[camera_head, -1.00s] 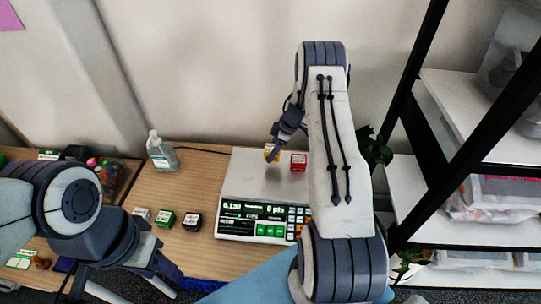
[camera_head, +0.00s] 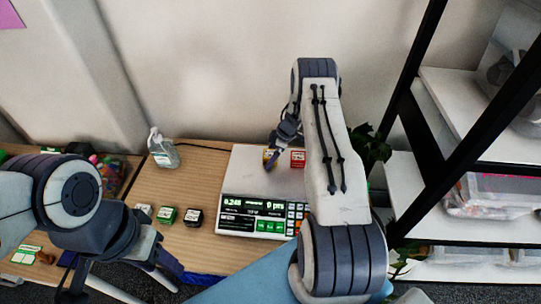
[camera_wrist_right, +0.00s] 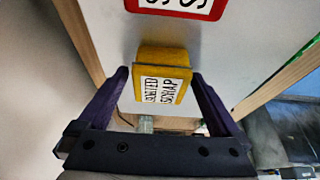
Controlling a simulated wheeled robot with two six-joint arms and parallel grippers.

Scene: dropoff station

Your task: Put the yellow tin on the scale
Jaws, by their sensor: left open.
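The yellow tin (camera_wrist_right: 163,56) stands on the metal plate of the scale (camera_head: 251,175). In the right wrist view its white label faces me. In the head view only a bit of yellow tin (camera_head: 269,154) shows behind the fingers. My right gripper (camera_wrist_right: 160,76) has one finger on each side of the tin, with a visible gap at the left finger; it looks open. In the head view the right gripper (camera_head: 272,163) is low over the plate. My left gripper (camera_head: 122,281) is open and empty at the lower left, in front of the table.
A red tin (camera_head: 298,158) stands on the plate beside the yellow one. White, green and black tins (camera_head: 167,215) stand on the table left of the scale. A clear bottle (camera_head: 162,150) stands at the back. A shelf rack (camera_head: 480,160) is at the right.

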